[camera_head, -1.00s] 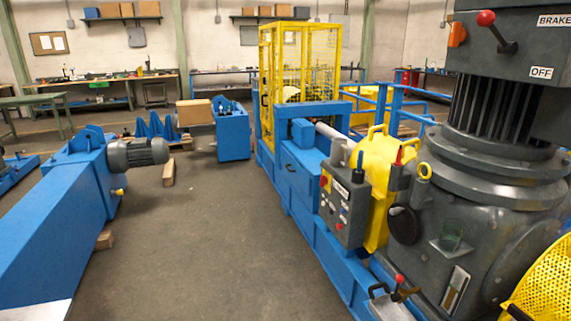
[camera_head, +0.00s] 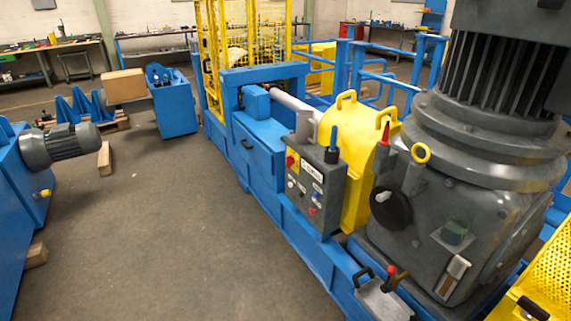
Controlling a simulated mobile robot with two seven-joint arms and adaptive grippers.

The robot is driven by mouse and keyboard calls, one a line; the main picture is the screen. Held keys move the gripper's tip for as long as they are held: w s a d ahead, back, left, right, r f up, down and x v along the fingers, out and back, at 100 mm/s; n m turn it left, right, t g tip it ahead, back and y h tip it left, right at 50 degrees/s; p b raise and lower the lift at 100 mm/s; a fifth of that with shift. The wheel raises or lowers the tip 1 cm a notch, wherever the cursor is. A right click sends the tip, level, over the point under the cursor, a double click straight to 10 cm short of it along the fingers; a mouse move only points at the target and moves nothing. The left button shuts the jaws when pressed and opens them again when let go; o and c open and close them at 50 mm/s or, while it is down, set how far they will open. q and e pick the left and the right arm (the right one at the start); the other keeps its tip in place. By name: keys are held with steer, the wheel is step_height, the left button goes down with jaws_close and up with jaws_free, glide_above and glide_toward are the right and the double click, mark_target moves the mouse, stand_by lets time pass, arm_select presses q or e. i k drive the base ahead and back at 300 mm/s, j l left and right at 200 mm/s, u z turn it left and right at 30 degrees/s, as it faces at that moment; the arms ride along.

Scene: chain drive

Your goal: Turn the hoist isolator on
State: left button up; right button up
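No switch here carries a label I can read as hoist isolator. A grey control box (camera_head: 316,188) with a white label, red and blue controls and a yellow-backed red knob (camera_head: 291,161) stands on the blue machine frame. To its right, a black round disc with a pale handle (camera_head: 389,207) sits on the side of the grey gearbox (camera_head: 440,225); I cannot tell its position. A red-knobbed lever (camera_head: 392,271) stands low at the front. Neither of my grippers is in view.
A yellow guard (camera_head: 348,130) and a large grey motor (camera_head: 495,90) rise beside the box. Yellow mesh (camera_head: 545,275) is at the lower right. A blue beam with a grey motor (camera_head: 62,145) is at the left. The floor (camera_head: 170,235) between is clear.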

mark_target(290, 161)
steer(key=i+j+z, duration=0.25)
steer(key=i, duration=0.4)
steer(key=i+j+z, duration=0.25)
steer(key=i, duration=0.35)
steer(key=i+j+z, duration=0.25)
steer(key=i+j, duration=0.3)
